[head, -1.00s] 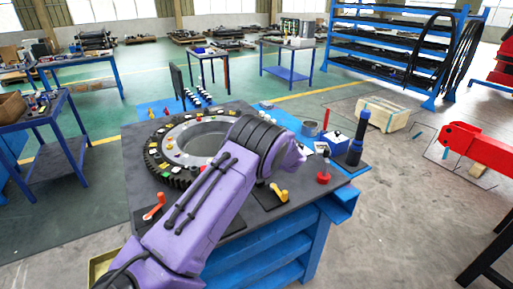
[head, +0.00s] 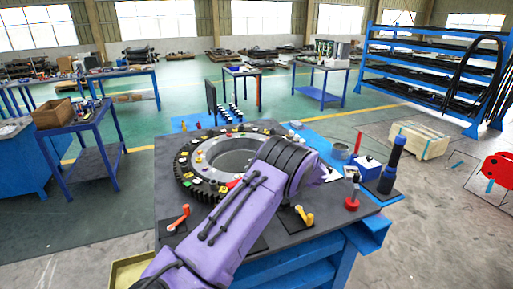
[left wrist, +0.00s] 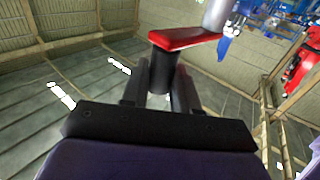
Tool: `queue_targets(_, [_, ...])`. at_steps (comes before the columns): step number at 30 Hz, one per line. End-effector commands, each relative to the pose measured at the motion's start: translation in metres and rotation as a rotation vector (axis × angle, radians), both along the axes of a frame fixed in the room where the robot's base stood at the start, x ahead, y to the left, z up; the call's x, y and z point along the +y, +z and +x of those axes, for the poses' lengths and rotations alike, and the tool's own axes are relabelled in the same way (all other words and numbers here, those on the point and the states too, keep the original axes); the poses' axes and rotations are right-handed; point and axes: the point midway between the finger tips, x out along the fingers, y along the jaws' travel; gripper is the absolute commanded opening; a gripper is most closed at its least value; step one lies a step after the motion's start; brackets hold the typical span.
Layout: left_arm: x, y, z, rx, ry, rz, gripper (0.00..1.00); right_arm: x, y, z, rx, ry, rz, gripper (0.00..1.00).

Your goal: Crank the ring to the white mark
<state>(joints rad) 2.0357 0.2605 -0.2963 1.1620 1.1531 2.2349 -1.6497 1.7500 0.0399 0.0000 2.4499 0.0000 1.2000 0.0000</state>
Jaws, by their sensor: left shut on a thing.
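The dark toothed ring (head: 196,190) lies flat on the grey-topped stand (head: 172,150), with several coloured pieces around its upper face. My purple left arm covers its near right part. In the left wrist view, my left gripper (left wrist: 170,88) is shut on the dark handle (left wrist: 165,72) of a red crank arm (left wrist: 185,38). A grey shaft (left wrist: 217,14) meets the far end of that arm. In the head view my left fingertips and this crank are hidden behind my arm. I cannot make out the white mark for certain. My right gripper is not in view.
A wooden crate (head: 418,140) stands on the floor at the right. Blue tables stand behind and left.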

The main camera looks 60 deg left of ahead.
Motion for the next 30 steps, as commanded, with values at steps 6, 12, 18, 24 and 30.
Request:
queue_targets(6, [0.002, -0.001, -0.003, 0.004, 0.007, 0.000, 0.00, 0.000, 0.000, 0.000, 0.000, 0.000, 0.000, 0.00])
queue_targets(12, [0.002, -0.001, -0.003, 0.004, 0.007, 0.000, 0.50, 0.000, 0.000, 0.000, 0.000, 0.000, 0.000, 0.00])
queue_targets(18, [0.000, -0.001, 0.000, 0.002, 0.002, -0.001, 0.50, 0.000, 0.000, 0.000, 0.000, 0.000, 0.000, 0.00])
queue_targets(24, [-0.014, -0.005, 0.014, 0.001, -0.003, 0.002, 0.50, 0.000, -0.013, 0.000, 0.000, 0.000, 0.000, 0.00])
queue_targets(30, [-0.048, -0.007, 0.048, -0.002, -0.001, 0.004, 0.50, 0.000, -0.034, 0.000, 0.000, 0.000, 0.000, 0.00])
